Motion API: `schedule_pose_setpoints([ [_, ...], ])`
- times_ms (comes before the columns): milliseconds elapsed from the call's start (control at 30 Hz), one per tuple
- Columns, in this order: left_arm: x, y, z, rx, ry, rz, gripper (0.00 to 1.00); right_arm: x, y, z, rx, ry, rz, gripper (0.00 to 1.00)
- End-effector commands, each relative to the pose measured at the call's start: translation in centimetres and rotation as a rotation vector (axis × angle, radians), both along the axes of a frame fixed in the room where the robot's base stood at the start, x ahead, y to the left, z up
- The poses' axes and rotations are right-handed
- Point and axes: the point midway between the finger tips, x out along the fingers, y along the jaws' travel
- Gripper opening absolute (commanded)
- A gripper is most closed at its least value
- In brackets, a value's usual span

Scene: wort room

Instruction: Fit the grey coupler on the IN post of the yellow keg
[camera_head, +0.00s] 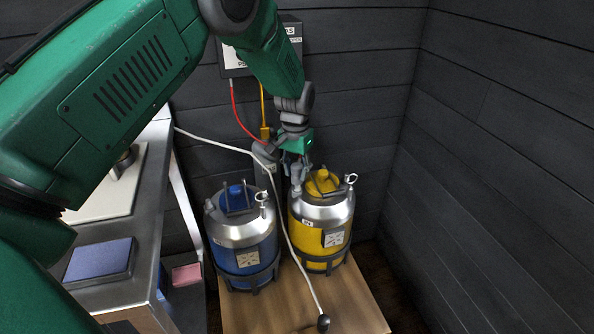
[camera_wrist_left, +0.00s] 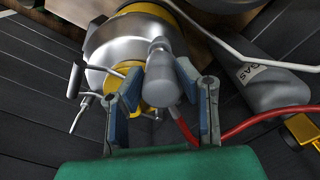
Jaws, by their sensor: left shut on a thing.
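The yellow keg (camera_head: 322,222) stands upright on a wooden board, with a steel top and a small IN label on its left shoulder. My left gripper (camera_head: 297,174) is at the left side of the keg's top. In the left wrist view my gripper (camera_wrist_left: 165,98) is shut on the grey coupler (camera_wrist_left: 161,72), which has a red hose leaving it. The steel dome of the keg (camera_wrist_left: 112,42) shows behind the coupler. The IN post is hidden, and I cannot tell whether the coupler touches it. My right gripper is not in view.
A blue keg (camera_head: 241,235) stands close on the left. A white hose (camera_head: 284,228) runs between the kegs to a dark end piece (camera_head: 323,322). A grey part marked GAS (camera_wrist_left: 270,80) is beside the gripper. A steel bench (camera_head: 140,235) is at left; dark walls close in behind and right.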

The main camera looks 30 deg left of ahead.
Motion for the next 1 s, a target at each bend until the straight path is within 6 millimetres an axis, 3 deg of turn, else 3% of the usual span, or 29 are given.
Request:
schedule_pose_setpoints([
  [1000,0.0,-0.1,-1.5,0.000,0.000,0.000,0.00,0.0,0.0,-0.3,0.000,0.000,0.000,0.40],
])
